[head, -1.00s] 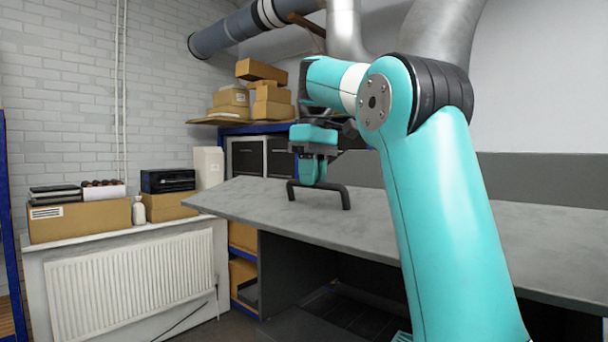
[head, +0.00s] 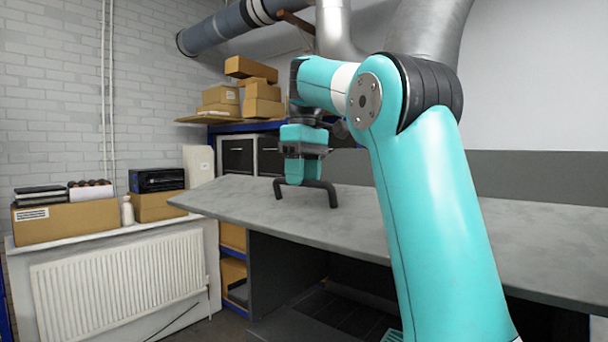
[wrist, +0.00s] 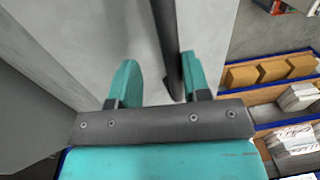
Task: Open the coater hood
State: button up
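The coater hood (head: 420,228) is a wide, flat grey panel, tilted, with a dark open space beneath its front edge. A black bar handle (head: 333,196) stands on its upper face toward the left. My gripper (head: 295,177) points down at the left part of this handle. In the wrist view my gripper (wrist: 157,80) has its two teal fingers apart. The dark handle bar (wrist: 171,50) lies between them, close to the right finger, with a gap on the left. The fingertips' contact with the handle cannot be made out.
A radiator (head: 120,285) stands at the left below a ledge with cardboard boxes (head: 68,220) and a white bottle (head: 127,210). More boxes (head: 262,100) sit on a shelf behind the hood. A grey duct (head: 215,33) runs overhead. Shelves with boxes (wrist: 270,70) show at right in the wrist view.

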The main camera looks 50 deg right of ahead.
jog(key=shift+r, duration=0.15)
notch_tip(320, 180, up, 7)
jog(key=p, duration=0.1)
jog(key=shift+d+p, duration=0.3)
jog(key=shift+w, duration=0.1)
dwell(0.7)
jog(key=n+t+h+b, duration=0.1)
jog(key=n+t+b, duration=0.1)
jog(key=b, duration=0.2)
send_over(253, 215)
notch_tip(253, 215, down, 9)
jog(key=shift+r, duration=0.1)
jog(key=a+f+n+t+y+b, duration=0.1)
jog(key=a+f+t+b, duration=0.15)
jog(key=a+f, duration=0.8)
jog(key=s+a+f+n+g+y+b, duration=0.1)
jog(key=s+a+f+b, duration=0.3)
jog(key=s+f, duration=0.4)
jog(key=s+a+f+n+g+y+b, duration=0.1)
jog(key=s+a+f+b, duration=0.3)
jog(key=s+f, duration=0.4)
jog(key=s+a+f+n+g+y+b, duration=0.1)
jog(key=s+a+f+b, duration=0.3)
jog(key=s+f, duration=0.4)
notch_tip(253, 215, down, 4)
jog(key=shift+s+a+r+n+g+b, duration=0.2)
jog(key=shift+s+a+n+g+b, duration=0.15)
jog(key=shift+a+g, duration=0.35)
